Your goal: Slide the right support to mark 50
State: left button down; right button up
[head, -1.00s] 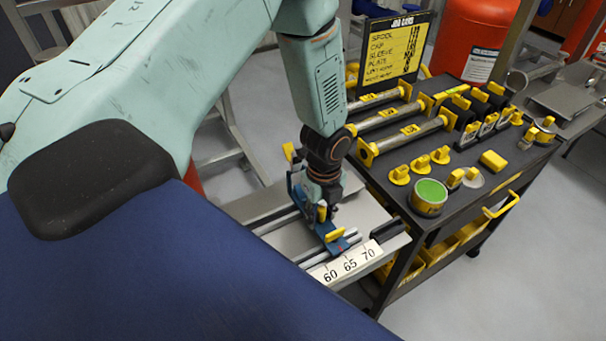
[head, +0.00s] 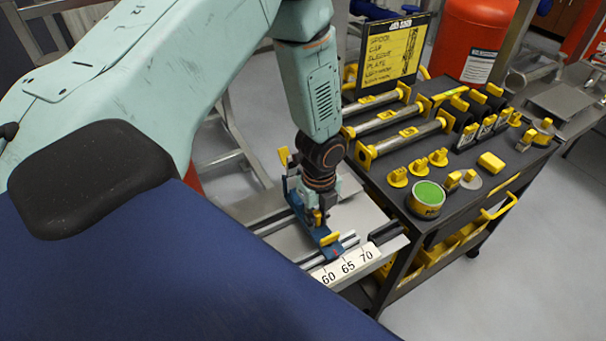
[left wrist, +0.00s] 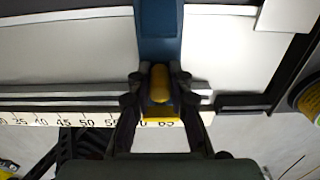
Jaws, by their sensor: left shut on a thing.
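The support is a blue upright piece (head: 328,248) with yellow parts, standing across the rails of a grey bench. In the left wrist view the blue body (left wrist: 158,22) runs up from a yellow knob (left wrist: 160,84). My left gripper (head: 318,218) is shut on this knob, with one dark finger on each side (left wrist: 160,98). A white scale (head: 346,267) runs along the bench's front edge and shows 60, 65 and 70. In the left wrist view the yellow foot is near 65, and the scale (left wrist: 75,119) continues left past 50. My right gripper is not in view.
The rails (left wrist: 60,98) left of the support look clear in the left wrist view. A black end block (head: 387,231) is to its right. A dark cart (head: 395,206) with yellow-ended rollers, knobs and a green-topped tin (head: 429,192) stands close on the right.

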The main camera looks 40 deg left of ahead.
pick_arm(q)
jog(key=shift+s+a+p, duration=0.3)
jog(key=shift+s+p, duration=0.15)
jog(key=shift+s, duration=0.15)
jog(key=shift+s+a+p, duration=0.25)
jog(key=shift+s+p, duration=0.2)
jog(key=shift+s, duration=0.1)
jog(key=shift+s, duration=0.1)
jog(key=shift+s+a+f+b, duration=0.1)
jog(key=shift+s+a+b, duration=0.1)
jog(key=shift+b, duration=0.35)
jog(key=shift+s+a+b, duration=0.2)
jog(key=shift+s+b, duration=0.4)
jog(key=shift+b, duration=0.1)
jog(key=shift+s+a+b, duration=0.1)
jog(key=shift+s+b, duration=0.15)
jog(key=shift+b, duration=0.45)
jog(key=shift+s+a+b, duration=0.2)
jog(key=shift+s+b, duration=0.3)
jog(key=shift+b, duration=0.4)
